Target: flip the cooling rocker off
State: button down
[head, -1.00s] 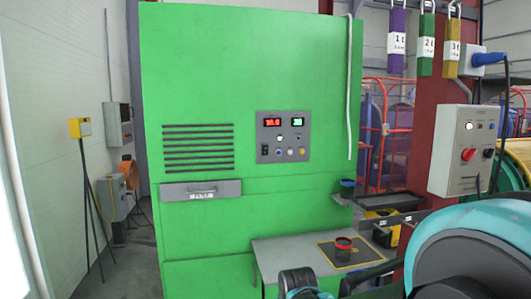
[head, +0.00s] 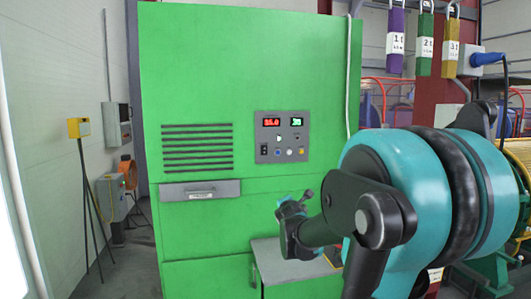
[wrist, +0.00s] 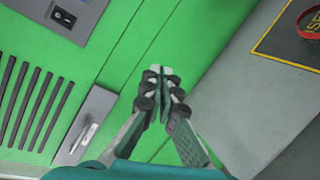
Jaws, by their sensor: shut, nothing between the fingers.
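A grey control panel (head: 282,137) sits on the front of the green cabinet, with two lit displays and several buttons. A black rocker (head: 264,150) is at its lower left; its label and tilt are too small to read. In the wrist view a corner of the panel (wrist: 90,30) shows at the upper left, with the black rocker (wrist: 63,17) on it. My gripper (wrist: 159,72) is shut and empty in front of the green cabinet face, below the panel and apart from the rocker. In the head view my arm reaches in from the right, toward the area below the panel.
A grey handle plate (head: 200,190) and dark vent slots (head: 197,148) are left of the panel. Padlocks (head: 424,45) hang at the upper right.

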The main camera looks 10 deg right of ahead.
aim_at(264, 148)
jog(key=w+a+r+n+t+y, duration=0.1)
jog(key=w+r+n+t+y, duration=0.1)
jog(key=w+r+n, duration=0.2)
jog(key=w+a+r+n+t+y, duration=0.2)
jog(key=w+r+n, duration=0.2)
jog(key=r+n, duration=0.5)
jog(key=shift+r+n+t, duration=0.4)
jog(key=shift+n, duration=0.8)
jog(key=shift+w+a, duration=0.1)
jog(key=w, duration=0.4)
jog(key=w+r, duration=0.1)
jog(key=w, duration=0.8)
jog(key=shift+w+r, duration=0.35)
jog(key=shift+r, duration=0.05)
